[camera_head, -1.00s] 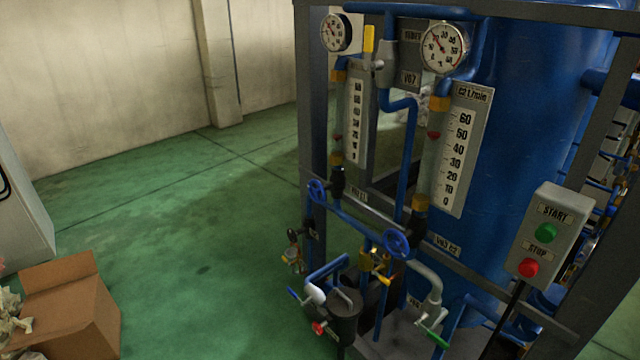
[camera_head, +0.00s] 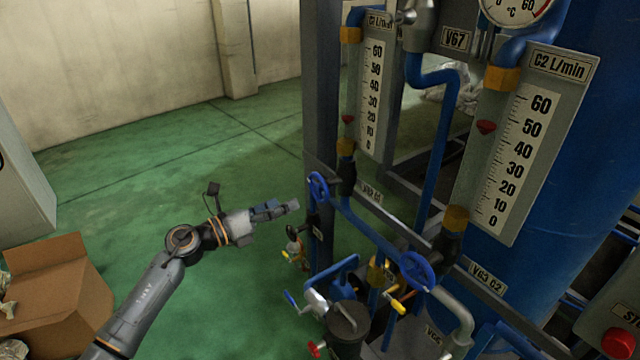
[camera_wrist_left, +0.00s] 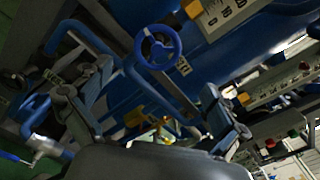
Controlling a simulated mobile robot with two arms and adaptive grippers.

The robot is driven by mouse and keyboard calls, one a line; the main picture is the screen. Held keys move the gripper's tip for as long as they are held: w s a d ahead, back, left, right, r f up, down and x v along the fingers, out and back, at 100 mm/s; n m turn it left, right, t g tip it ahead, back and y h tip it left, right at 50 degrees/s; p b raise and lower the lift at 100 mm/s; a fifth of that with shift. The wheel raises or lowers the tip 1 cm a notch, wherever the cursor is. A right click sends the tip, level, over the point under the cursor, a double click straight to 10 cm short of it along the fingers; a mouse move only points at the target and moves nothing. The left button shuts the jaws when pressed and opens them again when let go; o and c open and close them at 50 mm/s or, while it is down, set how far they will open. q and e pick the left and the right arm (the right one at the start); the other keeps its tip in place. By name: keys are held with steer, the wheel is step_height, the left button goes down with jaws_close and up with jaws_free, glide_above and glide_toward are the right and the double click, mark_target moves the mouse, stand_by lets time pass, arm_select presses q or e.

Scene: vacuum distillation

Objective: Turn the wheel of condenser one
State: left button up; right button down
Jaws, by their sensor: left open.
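Two blue handwheels sit on the pipework below the flow meters: a left wheel (camera_head: 318,187) beside the left tube and a right wheel (camera_head: 416,269) beside the plate that reads like V63 02. The left wheel's own plate is too blurred to read surely. My left gripper (camera_head: 282,207) is open and empty, a little left of and below the left wheel, apart from it. In the left wrist view, one blue wheel (camera_wrist_left: 160,47) shows ahead, above the gap between the open fingers (camera_wrist_left: 155,85); I cannot tell surely which wheel it is. My right gripper is out of view.
A dark frame post (camera_head: 322,100) stands behind the left wheel. Yellow-handled valves (camera_head: 397,301) and a dark pot (camera_head: 347,325) sit below the wheels. A red stop button (camera_head: 618,342) is at the lower right. A cardboard box (camera_head: 60,290) is at the left; green floor lies open between.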

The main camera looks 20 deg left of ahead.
mark_target(316, 189)
arm_select(q)
steer(key=x, duration=0.4)
steer(key=shift+w+d+p, duration=0.15)
steer(key=shift+w+p, duration=0.15)
steer(key=shift+p, duration=0.05)
steer(key=x, duration=0.5)
steer(key=shift+w+f+p, duration=0.1)
steer(key=shift+p, duration=0.2)
steer(key=shift+w+d+f, duration=0.1)
steer(key=shift+w+d, duration=0.15)
steer(key=shift+w, duration=0.1)
steer(key=c, duration=1.2)
steer(key=shift+o, duration=0.2)
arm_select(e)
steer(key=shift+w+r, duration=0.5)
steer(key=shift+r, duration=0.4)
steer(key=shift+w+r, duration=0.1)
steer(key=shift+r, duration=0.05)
